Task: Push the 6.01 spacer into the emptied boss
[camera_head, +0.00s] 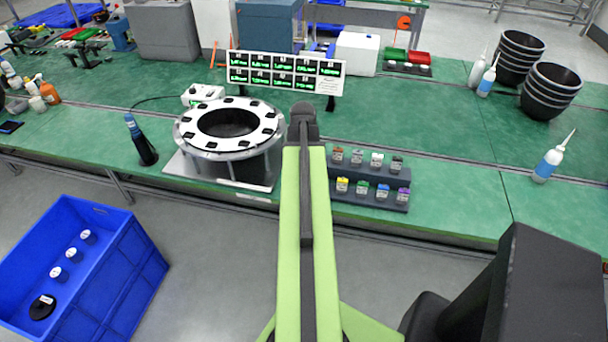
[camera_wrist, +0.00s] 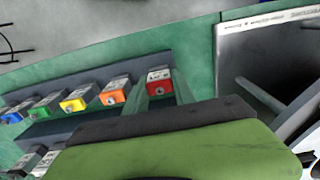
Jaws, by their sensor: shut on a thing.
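In the wrist view my gripper (camera_wrist: 161,93) is shut on a red-faced spacer block (camera_wrist: 158,82), with one green finger on each side of it. It is at the right end of a row of coloured spacers on the dark stepped rack (camera_wrist: 60,130). I cannot tell whether it is lifted clear of the rack. Its label is too small to read, so I cannot tell if it is the 6.01. In the head view my arm hides the gripper and this spacer. The white ring fixture (camera_head: 188,138) with black pads stands left of my arm; no emptied boss can be told apart.
The rack (camera_head: 330,178) also shows in the head view with several spacers. A display board (camera_head: 285,75) stands behind the ring. A dark blue-topped tool (camera_head: 140,140) stands left of it. A blue crate (camera_head: 120,275) is on the floor. The green bench right of the rack is mostly clear.

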